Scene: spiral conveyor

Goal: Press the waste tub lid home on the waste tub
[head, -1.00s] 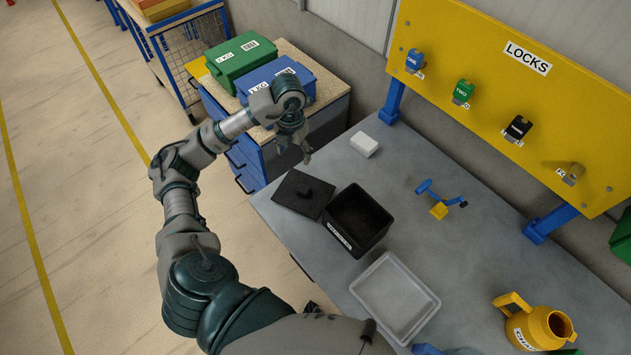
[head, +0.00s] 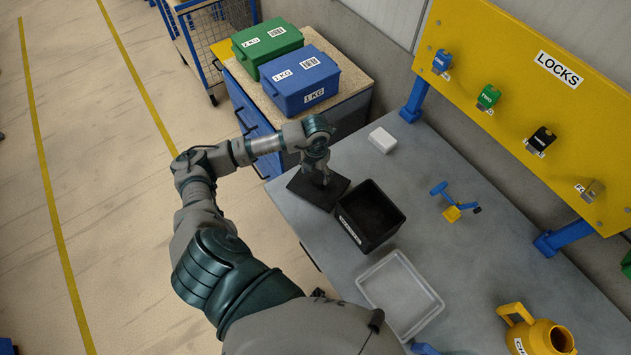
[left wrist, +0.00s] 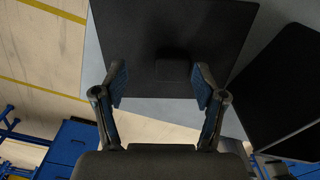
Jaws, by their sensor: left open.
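The waste tub lid (head: 304,192) is a flat black square lying on the grey table, left of the tub. It also fills the top of the left wrist view (left wrist: 170,25), with its small dark knob (left wrist: 173,71) between the fingers. The waste tub (head: 370,216) is a black open box with a white label on its front. It shows at the right of the left wrist view (left wrist: 285,85). My left gripper (head: 322,181) is open above the lid, its fingers on either side of the knob; I cannot tell whether they touch it. My right gripper is not in view.
A white block (head: 382,140) lies behind the tub. A clear tray (head: 400,294) stands in front of it. A blue and yellow tool (head: 453,205) and a yellow jug (head: 535,332) are to the right. Blue (head: 299,81) and green boxes stand on a cabinet behind.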

